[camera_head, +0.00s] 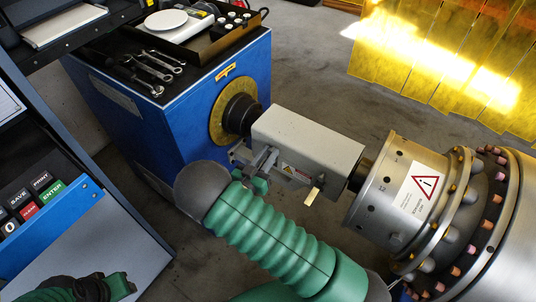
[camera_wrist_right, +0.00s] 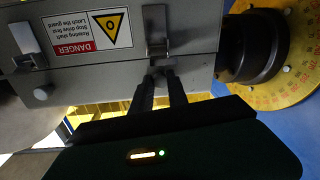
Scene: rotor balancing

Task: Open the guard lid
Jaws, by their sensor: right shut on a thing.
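The guard lid (camera_head: 308,142) is a light grey metal box cover over the shaft between the blue housing and the steel rotor, and it looks closed. Its front carries a small warning label, which reads DANGER in the right wrist view (camera_wrist_right: 95,32). My right gripper (camera_head: 262,165) is at the guard's front, near its left end. In the right wrist view the dark fingers (camera_wrist_right: 160,92) are shut on a small metal handle (camera_wrist_right: 156,45) on the guard's front. A pale latch tab (camera_head: 312,195) hangs at the guard's lower edge. My left gripper (camera_head: 98,289) is partly cut off at the bottom left.
The blue housing (camera_head: 170,130) has a yellow dial (camera_head: 219,120) behind the shaft collar. The steel rotor (camera_head: 390,190) with bolted flanges stands at the right. Wrenches (camera_head: 155,68) and a tray with a scale lie on the housing. A console (camera_head: 45,205) is at the left.

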